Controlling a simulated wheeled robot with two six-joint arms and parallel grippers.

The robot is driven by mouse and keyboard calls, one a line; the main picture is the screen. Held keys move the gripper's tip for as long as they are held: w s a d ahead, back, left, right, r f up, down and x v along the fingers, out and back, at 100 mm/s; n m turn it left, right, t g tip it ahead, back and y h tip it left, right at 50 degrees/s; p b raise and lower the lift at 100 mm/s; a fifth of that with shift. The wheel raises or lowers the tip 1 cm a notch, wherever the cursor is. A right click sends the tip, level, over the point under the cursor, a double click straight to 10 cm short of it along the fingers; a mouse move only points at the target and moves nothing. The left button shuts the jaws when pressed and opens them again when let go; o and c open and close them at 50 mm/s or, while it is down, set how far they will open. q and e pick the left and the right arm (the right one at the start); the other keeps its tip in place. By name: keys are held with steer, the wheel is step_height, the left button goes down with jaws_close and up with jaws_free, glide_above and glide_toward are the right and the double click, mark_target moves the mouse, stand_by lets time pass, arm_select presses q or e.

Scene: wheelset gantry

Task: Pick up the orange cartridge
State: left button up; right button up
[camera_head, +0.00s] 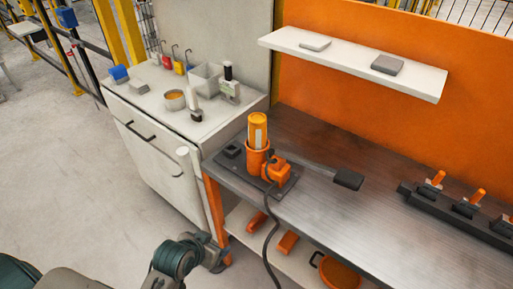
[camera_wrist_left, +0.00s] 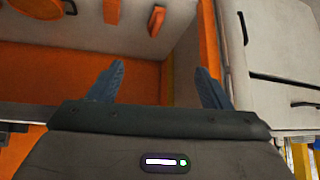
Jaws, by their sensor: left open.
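The orange cartridge (camera_head: 258,128), with a pale label, stands upright in an orange cup-shaped holder (camera_head: 256,161) on a dark base plate (camera_head: 284,187) at the left end of the metal bench (camera_head: 330,214). My left gripper (camera_head: 217,257) is low in the head view, below and to the left of the cartridge, by the bench's orange leg. In the left wrist view the two fingers of my left gripper (camera_wrist_left: 158,88) are apart with nothing between them. The cartridge does not show in that view. My right gripper is not in view.
A white cabinet (camera_head: 160,158) with cups and bottles stands left of the bench. A dark cable (camera_head: 267,238) hangs over the bench's front edge. A lower shelf holds orange parts (camera_head: 287,242). A white wall shelf (camera_head: 350,59) is behind. The bench's middle is mostly clear.

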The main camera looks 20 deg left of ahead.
arm_select(q)
steer(key=w+d+r+t+h, duration=0.25)
steer(key=w+r+t, duration=0.35)
steer(key=w+r, duration=0.5)
steer(key=t, duration=0.4)
glide_toward(254, 141)
steer(key=w+d, duration=0.1)
steer(key=w, duration=0.2)
steer(key=shift+y, duration=0.25)
steer(key=w, duration=0.2)
steer(key=w+p, duration=0.2)
steer(key=w, duration=0.1)
steer(key=shift+w+d+f, duration=0.3)
steer(key=shift+w+d, duration=0.05)
steer(key=shift+d, duration=0.05)
steer(key=shift+w+r+p, duration=0.15)
steer(key=shift+w+p, duration=0.35)
steer(key=shift+w, duration=0.05)
steer(key=w+p, duration=0.1)
steer(key=w, duration=0.1)
steer(key=w+p, duration=0.1)
steer(key=w, duration=0.1)
steer(key=shift+d, duration=0.25)
steer(key=shift+w+f, duration=0.2)
steer(key=shift+f, duration=0.05)
steer(key=shift+s, duration=0.1)
